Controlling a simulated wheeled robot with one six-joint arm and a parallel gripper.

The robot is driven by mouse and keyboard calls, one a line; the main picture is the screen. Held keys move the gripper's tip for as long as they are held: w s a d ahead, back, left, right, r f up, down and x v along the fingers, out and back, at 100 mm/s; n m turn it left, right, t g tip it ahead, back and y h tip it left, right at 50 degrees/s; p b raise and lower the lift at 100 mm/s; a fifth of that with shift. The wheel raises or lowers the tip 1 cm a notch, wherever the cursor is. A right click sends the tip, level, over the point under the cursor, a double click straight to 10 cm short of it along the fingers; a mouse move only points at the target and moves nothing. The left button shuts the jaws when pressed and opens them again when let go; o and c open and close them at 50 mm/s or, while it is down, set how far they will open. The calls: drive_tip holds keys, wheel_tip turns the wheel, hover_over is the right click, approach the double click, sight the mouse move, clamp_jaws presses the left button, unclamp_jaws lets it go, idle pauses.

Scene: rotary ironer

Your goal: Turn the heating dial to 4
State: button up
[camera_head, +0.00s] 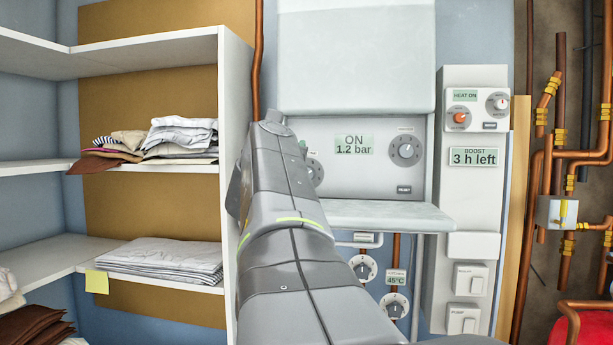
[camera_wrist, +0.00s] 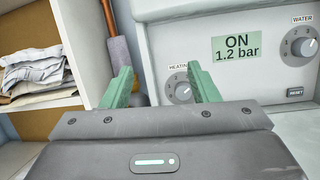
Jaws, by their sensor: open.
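My gripper (camera_wrist: 160,72) is open and empty, with green fingers. In the wrist view the dial shows between the fingers, close beside the right one; no contact is visible. The dial's setting is too small to read.
A similar water dial (camera_wrist: 303,48) is right of the display, above a reset button (camera_wrist: 295,92). A ledge (camera_head: 385,215) juts out below the panel. White shelves (camera_head: 228,120) with folded cloth stand close on the left. A copper pipe (camera_head: 258,60) runs between shelves and machine.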

drive_tip(key=a+r+n+g+y, duration=0.1)
drive_tip(key=a+n+g+y, duration=0.15)
drive_tip(key=n+y, duration=0.7)
drive_tip(key=a+r+n+g+y, duration=0.15)
drive_tip(key=a+n, duration=0.25)
drive_tip(key=n, duration=1.2)
drive_tip(key=d+f+n+g+h, duration=0.4)
drive_tip(key=d+n+h, duration=0.5)
drive_tip(key=d+n, duration=0.1)
drive_tip(key=p+x, duration=0.2)
drive_tip(key=x, duration=1.1)
drive_tip(key=shift+w+d, duration=0.3)
